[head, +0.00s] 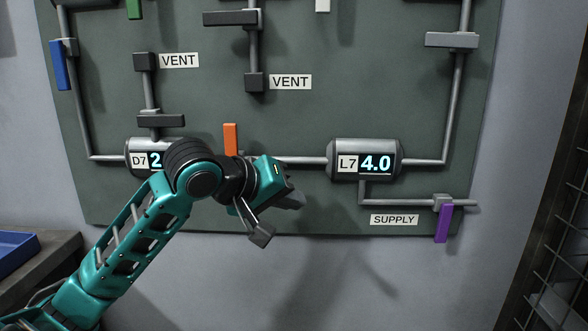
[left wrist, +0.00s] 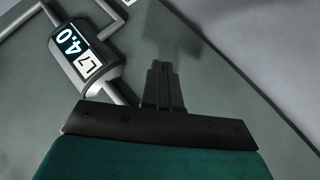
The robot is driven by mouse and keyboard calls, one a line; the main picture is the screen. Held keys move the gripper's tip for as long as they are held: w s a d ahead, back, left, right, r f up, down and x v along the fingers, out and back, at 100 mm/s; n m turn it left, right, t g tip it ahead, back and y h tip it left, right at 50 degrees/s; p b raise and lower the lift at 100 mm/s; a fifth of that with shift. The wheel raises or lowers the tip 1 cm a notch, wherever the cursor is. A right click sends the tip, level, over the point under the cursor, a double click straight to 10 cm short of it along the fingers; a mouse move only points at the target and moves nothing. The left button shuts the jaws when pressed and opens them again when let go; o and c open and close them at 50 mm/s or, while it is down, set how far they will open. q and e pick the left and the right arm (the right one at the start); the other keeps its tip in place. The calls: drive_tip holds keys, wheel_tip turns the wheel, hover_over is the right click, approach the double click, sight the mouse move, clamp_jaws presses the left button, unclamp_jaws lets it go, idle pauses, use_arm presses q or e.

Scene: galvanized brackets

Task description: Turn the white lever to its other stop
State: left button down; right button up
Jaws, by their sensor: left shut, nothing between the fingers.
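A white lever (head: 322,5) shows at the top edge of the head view. Only its lower end is in the picture, pointing down; its pivot and any stops are cut off. My left gripper (head: 293,200) is in front of the lower middle of the panel, well below the white lever and apart from it. Its fingers are shut and empty; they also show in the left wrist view (left wrist: 161,85), pointing at bare panel beside the L7 tank. The white lever is not in the left wrist view. My right gripper is in neither view.
The dark green panel (head: 300,210) carries grey pipes, a tank L7 reading 4.0 (head: 365,145) and a tank D7 (head: 133,143), partly hidden by my arm. Blue (head: 58,65), green (head: 134,8), orange (head: 231,139) and purple (head: 443,223) levers stand around. A wire rack (head: 555,200) is at right.

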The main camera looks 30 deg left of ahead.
use_arm(q)
drive_tip(key=a+r+n+t, duration=0.1)
drive_tip(key=r, duration=0.4)
drive_tip(key=s+a+r+n, duration=0.1)
drive_tip(key=r, duration=0.3)
drive_tip(key=a+r+n+t, duration=0.1)
drive_tip(key=r, duration=0.4)
drive_tip(key=shift+s+a+r+t+h, duration=0.1)
drive_tip(key=shift+s+r+t+h, duration=0.1)
drive_tip(key=shift+r+t+h, duration=0.1)
drive_tip(key=s+a+r+n+t+h, duration=0.1)
drive_tip(key=s+r+n+t, duration=0.1)
drive_tip(key=s+r, duration=0.5)
drive_tip(key=s+a+r+n+t, duration=0.1)
drive_tip(key=s+r+n, duration=0.2)
drive_tip(key=r, duration=0.7)
drive_tip(key=d+p+x, duration=0.2)
drive_tip(key=p+x, duration=0.2)
drive_tip(key=x, duration=0.9)
drive_tip(key=shift+s+d, duration=0.3)
drive_tip(key=shift+d, duration=0.05)
drive_tip(key=shift+h, duration=0.3)
